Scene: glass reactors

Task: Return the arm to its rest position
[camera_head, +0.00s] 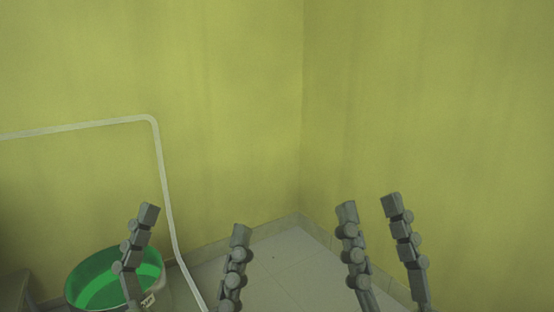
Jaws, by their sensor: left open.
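My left gripper (194,226) is at the bottom, left of centre. Its two visible grey jointed fingers point up and stand wide apart, with nothing between them. My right gripper (369,206) is at the bottom, right of centre. Its two visible fingers also point up and are apart, with a narrower gap and nothing between them. The palms and most of both arms are below the frame.
A round bin with a green inside (95,280) stands at the lower left, partly behind a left gripper finger. A pale pipe or rail (164,185) bends down beside it. Yellow-green walls (230,90) meet in a corner. Pale tiled floor (290,262) lies bare between the grippers.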

